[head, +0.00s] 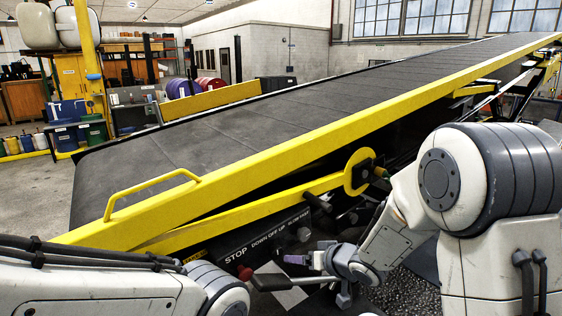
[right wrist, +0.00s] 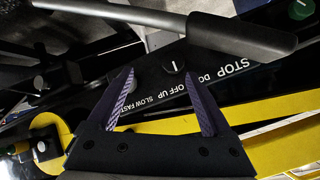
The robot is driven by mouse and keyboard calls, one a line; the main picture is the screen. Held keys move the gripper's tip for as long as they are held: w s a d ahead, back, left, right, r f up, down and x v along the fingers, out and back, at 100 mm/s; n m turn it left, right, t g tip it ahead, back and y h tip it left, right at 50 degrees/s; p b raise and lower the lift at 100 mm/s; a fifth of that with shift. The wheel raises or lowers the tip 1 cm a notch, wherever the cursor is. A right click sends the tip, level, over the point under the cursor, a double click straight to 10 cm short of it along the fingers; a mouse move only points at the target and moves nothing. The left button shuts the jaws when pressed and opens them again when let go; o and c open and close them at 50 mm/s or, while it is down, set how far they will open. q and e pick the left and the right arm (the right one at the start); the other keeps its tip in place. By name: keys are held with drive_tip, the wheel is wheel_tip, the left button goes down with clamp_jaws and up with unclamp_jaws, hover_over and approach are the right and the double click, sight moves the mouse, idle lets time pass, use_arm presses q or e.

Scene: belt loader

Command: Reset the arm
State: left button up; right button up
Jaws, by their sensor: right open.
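My right arm comes in from the right in the head view. Its gripper (head: 296,259) is by the loader's control panel (head: 262,240), close to a lever with a black grip (head: 271,283). In the right wrist view the two purple-lined fingers (right wrist: 162,98) stand apart with nothing between them. The panel lettering shows beyond them, and the lever's black grip (right wrist: 240,35) crosses above the fingertips, apart from them in the picture. My left arm shows at the lower left of the head view; its gripper is out of frame.
The belt loader's dark belt (head: 290,108) slopes up to the right, with a yellow side rail (head: 300,143) and a yellow handle (head: 150,186). A red knob (head: 245,272) is on the panel. Drums (head: 183,88) and bins stand behind; open floor (head: 35,190) lies left.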

drive_tip(key=s+a+r+n+g+h+b, duration=0.1)
drive_tip(key=s+n+g+h, duration=0.3)
drive_tip(key=s, duration=2.9)
drive_tip(key=g, duration=0.5)
drive_tip(key=shift+s+a+r+n+h, duration=0.2)
drive_tip(key=shift+a+r+n+h, duration=0.05)
drive_tip(key=shift+a+n+h, duration=0.15)
